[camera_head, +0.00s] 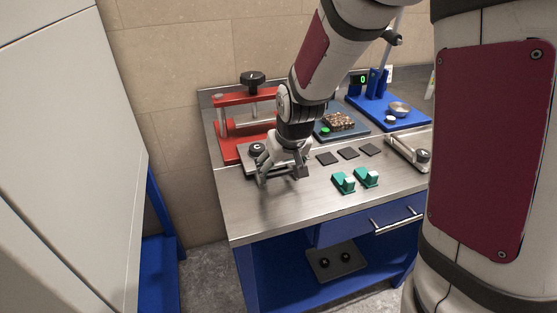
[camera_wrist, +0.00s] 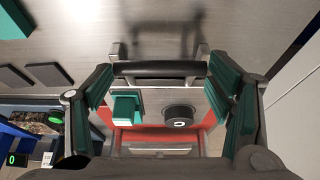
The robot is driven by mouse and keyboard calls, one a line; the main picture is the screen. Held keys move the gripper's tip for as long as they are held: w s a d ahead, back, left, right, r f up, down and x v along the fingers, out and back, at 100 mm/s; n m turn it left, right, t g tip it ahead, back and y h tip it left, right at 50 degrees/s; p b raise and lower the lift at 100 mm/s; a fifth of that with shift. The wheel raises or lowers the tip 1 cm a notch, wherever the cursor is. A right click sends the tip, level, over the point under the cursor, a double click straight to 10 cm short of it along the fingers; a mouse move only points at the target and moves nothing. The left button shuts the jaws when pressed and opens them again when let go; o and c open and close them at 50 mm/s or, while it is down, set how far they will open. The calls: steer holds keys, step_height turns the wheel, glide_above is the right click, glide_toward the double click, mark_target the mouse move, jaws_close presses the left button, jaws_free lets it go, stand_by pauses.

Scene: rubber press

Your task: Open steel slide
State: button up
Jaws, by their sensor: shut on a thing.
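The steel slide (camera_head: 246,155) is a flat metal plate at the front of the red press (camera_head: 228,148). In the wrist view the slide (camera_wrist: 150,102) carries a black bar handle (camera_wrist: 160,68) across its near end. My gripper (camera_head: 284,172) reaches down over the bench at the slide's front. Exact finger contact is hard to see. A black round knob (camera_wrist: 179,115) and a green block (camera_wrist: 126,108) show beyond the handle.
Two green-and-white blocks (camera_head: 344,182) and several dark square pads (camera_head: 348,153) lie right of my gripper. A scale with a green display and a blue stand (camera_head: 388,112) are at the back right. The bench front (camera_head: 285,205) is clear. A drawer handle (camera_head: 397,220) sticks out below.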

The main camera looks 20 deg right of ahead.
steer(key=shift+s+f, duration=0.2)
steer(key=shift+s, duration=0.05)
steer(key=o, duration=1.7)
steer(key=shift+w, duration=0.1)
steer(key=shift+r, duration=0.15)
steer(key=shift+r, duration=0.15)
steer(key=v, duration=1.1)
steer(key=shift+r, duration=0.3)
steer(key=shift+s, duration=0.2)
steer(key=s+r+p, duration=0.1)
steer(key=s+r, duration=0.2)
steer(key=s, duration=0.8)
steer(key=s+r+p, duration=0.2)
steer(key=s+r, duration=0.2)
steer(key=s, duration=0.8)
steer(key=shift+s+d+r, duration=0.15)
steer(key=shift+s+r, duration=0.15)
steer(key=shift+r, duration=0.05)
